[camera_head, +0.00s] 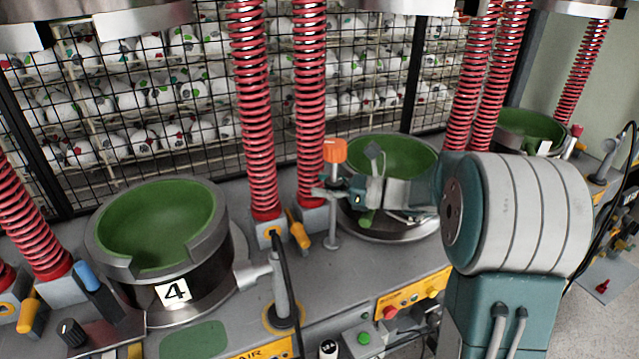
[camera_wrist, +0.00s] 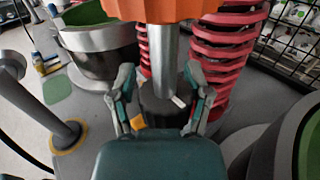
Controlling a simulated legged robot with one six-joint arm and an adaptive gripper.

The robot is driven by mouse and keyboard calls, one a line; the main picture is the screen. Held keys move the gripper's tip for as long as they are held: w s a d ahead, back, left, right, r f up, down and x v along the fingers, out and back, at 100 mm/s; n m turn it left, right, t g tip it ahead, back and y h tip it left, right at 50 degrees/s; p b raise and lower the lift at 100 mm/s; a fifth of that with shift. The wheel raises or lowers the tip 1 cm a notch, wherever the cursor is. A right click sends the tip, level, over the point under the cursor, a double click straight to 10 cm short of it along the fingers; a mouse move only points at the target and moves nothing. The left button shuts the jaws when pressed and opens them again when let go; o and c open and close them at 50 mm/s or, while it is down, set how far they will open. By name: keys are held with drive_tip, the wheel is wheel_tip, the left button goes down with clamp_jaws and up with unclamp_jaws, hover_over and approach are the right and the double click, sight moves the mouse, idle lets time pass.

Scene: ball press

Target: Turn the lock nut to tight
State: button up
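An orange knob (camera_head: 334,151), which looks like the lock nut, sits on top of an upright grey post (camera_head: 332,229) beside the middle green bowl. The knob's lower part also shows at the top edge of the wrist view (camera_wrist: 155,9), with the post (camera_wrist: 164,60) below it. My gripper (camera_head: 326,192) is just below the knob, at the post. In the wrist view its two fingers (camera_wrist: 161,92) are spread apart, one on each side of the post. They hold nothing that I can see. The nut's upper side is out of the wrist view.
Red springs (camera_head: 258,110) stand close behind the post. A green bowl marked 4 (camera_head: 165,225) is to the left. The middle green bowl (camera_head: 395,155) is behind my gripper. A black wire fence (camera_head: 180,100) with balls behind it closes off the back.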

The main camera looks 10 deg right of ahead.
drive_tip(key=shift+w+d, duration=0.2)
drive_tip(key=shift+d, duration=0.3)
drive_tip(key=shift+a, duration=0.1)
drive_tip(key=c, duration=0.7)
drive_tip(key=shift+a, duration=0.3)
clamp_jaws()
drive_tip(key=shift+m+t, duration=0.4)
drive_tip(key=shift+w+d+m+t+h, duration=0.2)
drive_tip(key=shift+m+t+h, duration=1.3)
drive_tip(key=shift+h, duration=0.55)
drive_tip(key=shift+w+d+m+t+h, duration=0.1)
drive_tip(key=shift+d+m+t+h, duration=0.15)
drive_tip(key=shift+m+t+h, duration=1.35)
drive_tip(key=shift+w+d+m+t+h, duration=0.2)
drive_tip(key=shift+m+t+h, duration=1.2)
drive_tip(key=shift+h, duration=1.05)
drive_tip(key=shift+d+m+h, duration=0.1)
drive_tip(key=shift+m+h, duration=0.2)
drive_tip(key=shift+m, duration=0.1)
